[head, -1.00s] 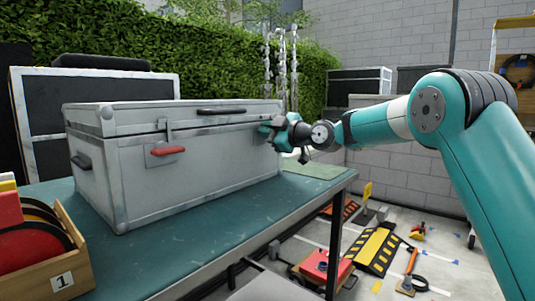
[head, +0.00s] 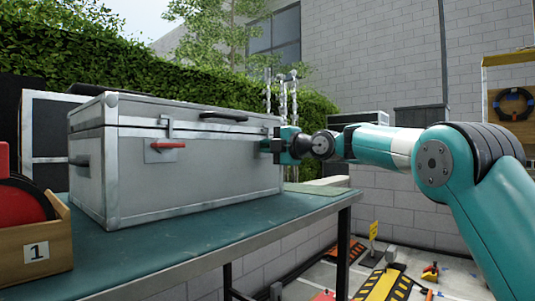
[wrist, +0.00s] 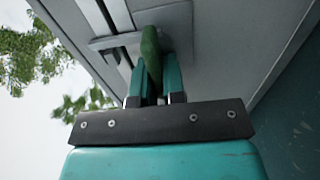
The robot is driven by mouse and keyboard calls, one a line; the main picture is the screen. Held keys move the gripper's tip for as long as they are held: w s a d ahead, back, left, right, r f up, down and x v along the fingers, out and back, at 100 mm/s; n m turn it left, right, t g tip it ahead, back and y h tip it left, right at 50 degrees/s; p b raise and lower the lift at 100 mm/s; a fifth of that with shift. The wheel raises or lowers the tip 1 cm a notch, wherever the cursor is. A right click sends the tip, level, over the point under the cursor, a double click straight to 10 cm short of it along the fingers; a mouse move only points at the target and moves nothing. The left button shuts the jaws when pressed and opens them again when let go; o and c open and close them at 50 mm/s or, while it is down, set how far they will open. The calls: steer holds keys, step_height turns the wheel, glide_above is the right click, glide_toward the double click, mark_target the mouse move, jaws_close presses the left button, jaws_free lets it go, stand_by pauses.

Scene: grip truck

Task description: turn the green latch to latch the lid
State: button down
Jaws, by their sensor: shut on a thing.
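The silver case (head: 190,178) stands on the teal table, and its lid (head: 180,112) is down. The green latch (wrist: 151,48) is on the case front near the lid seam. In the wrist view its handle lies between the two teal fingers of my gripper (wrist: 156,72). My gripper is shut on the handle. In the head view my gripper (head: 272,146) is at the right end of the case front and hides most of this latch. A red latch (head: 168,146) on the left of the front has its handle lying sideways.
A wooden box (head: 38,248) marked 1 holds red discs at the front left of the table (head: 200,240). A black handle (head: 223,116) is on the lid. Yellow and black ramps (head: 383,284) lie on the floor at the right. The table in front of the case is clear.

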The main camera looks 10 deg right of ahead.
steer(key=shift+f, duration=0.1)
stand_by(0.4)
steer(key=c, duration=1.2)
jaws_free()
steer(key=shift+s, duration=0.1)
steer(key=b+v, duration=0.1)
steer(key=v, duration=1.6)
steer(key=shift+d, duration=0.1)
